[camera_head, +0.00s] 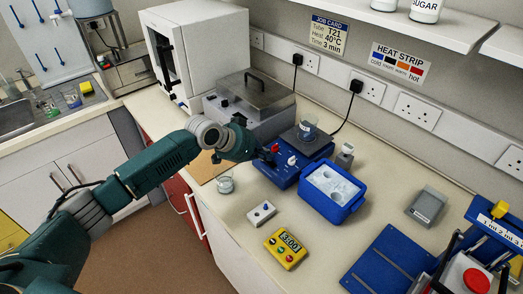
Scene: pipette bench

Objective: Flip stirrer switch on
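The stirrer (284,175) is a blue box on the bench with a dark top plate, and a glass beaker (307,130) stands on the plate. A white knob (292,160) and a small red part (275,148) show on its front side. My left gripper (266,154) is at the stirrer's left front corner, close to the red part. Its dark fingers are small and partly merge with the stirrer, so I cannot tell their opening or any contact. The switch's position is not clear. Dark parts at the lower right edge may belong to my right gripper.
A blue ice box (334,207) stands right of the stirrer. A small glass beaker (225,184), a white block (261,213) and a yellow timer (286,247) stand in front. A grey lidded bath (250,113) is behind the gripper. Bench around the timer is clear.

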